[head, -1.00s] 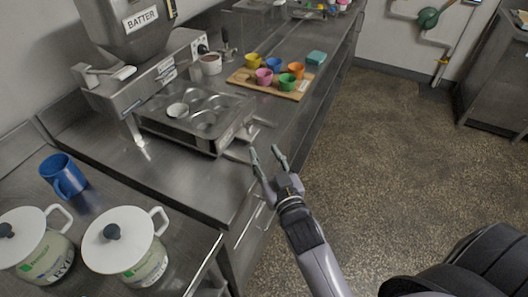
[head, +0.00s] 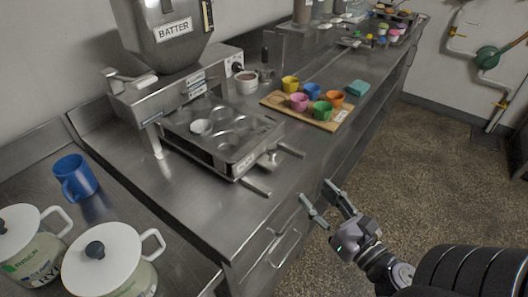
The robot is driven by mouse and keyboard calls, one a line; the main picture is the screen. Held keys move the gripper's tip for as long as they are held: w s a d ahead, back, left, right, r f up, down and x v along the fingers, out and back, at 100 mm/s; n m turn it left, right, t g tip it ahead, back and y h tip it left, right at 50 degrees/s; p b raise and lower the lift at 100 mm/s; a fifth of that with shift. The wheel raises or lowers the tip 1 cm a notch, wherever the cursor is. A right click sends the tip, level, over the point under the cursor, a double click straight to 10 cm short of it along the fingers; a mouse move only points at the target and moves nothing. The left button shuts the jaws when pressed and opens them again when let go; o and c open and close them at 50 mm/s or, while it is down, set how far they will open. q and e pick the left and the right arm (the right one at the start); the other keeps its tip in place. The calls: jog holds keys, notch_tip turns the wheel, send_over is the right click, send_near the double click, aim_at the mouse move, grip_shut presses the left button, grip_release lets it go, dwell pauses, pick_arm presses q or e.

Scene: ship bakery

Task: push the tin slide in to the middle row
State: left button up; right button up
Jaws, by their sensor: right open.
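The tin slide (head: 240,162) is a metal tray with several round wells under the batter machine (head: 170,85). One well at its left holds a pale cup (head: 201,127). A small label and a knob (head: 267,160) are on its front side, and two metal rails stick out past it towards the counter edge. My right gripper (head: 314,190) is open and empty, in front of the counter edge, to the right of and below the slide in the picture. It is apart from the slide and the rails. My left gripper is not in view.
A wooden board (head: 272,101) with several coloured cups stands behind the slide, beside a teal item (head: 358,88). A white cup (head: 247,82) is near the machine. A blue mug (head: 74,177) and two white-lidded jars (head: 103,258) are at the left. The counter (head: 200,200) in front is bare.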

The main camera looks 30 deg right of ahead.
jog(key=p, duration=0.6)
send_near(275, 153)
jog(key=shift+n, duration=0.4)
jog(key=w, duration=0.8)
jog(key=shift+w, duration=1.1)
jog(key=shift+c, duration=0.6)
grip_shut()
